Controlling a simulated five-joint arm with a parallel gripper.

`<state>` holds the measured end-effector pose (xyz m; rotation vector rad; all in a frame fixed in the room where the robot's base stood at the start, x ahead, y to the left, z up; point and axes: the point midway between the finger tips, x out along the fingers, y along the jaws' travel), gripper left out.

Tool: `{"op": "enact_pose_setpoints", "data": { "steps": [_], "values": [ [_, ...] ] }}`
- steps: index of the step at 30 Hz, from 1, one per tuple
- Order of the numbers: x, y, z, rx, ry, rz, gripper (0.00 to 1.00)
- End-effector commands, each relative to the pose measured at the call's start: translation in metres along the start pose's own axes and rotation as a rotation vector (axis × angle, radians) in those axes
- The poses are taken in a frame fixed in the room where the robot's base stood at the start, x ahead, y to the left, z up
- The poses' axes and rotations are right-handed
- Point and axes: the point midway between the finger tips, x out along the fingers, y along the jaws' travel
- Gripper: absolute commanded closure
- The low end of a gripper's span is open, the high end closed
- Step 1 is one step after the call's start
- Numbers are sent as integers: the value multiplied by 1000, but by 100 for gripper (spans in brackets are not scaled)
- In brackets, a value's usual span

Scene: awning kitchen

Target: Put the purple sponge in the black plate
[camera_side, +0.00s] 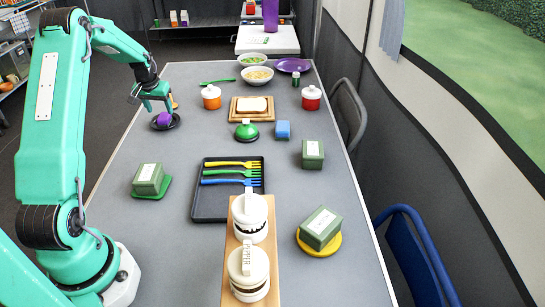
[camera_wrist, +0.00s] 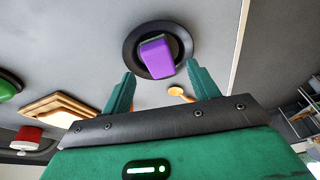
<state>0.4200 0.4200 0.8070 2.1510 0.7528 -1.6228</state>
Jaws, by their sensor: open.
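The purple sponge (camera_side: 164,118) rests in the round black plate (camera_side: 175,124) near the left edge of the table. In the wrist view the sponge (camera_wrist: 158,58) lies tilted across the middle of the plate (camera_wrist: 131,45), inside its rim. My gripper (camera_side: 161,103) is just above and beside the plate. In the wrist view its two green fingers (camera_wrist: 160,75) are apart, with nothing held between them. The sponge shows beyond the fingertips. Part of the plate is hidden under the sponge.
A green block (camera_side: 147,178) on a green coaster stands nearer on the left. A black tray (camera_side: 198,208) with coloured forks lies mid-table. The grey table between is clear.

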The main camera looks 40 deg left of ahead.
Motion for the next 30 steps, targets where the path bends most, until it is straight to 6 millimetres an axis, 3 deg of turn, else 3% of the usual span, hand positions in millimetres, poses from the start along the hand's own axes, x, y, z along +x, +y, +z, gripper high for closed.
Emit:
{"op": "enact_pose_setpoints", "data": {
  "steps": [9,15,21,30],
  "values": [
    [-53,0,-1,0,3,0,40],
    [-78,0,0,0,1,0,40],
    [-89,0,0,0,0,0,40],
    [-90,0,0,0,0,0,40]
  ]
}}
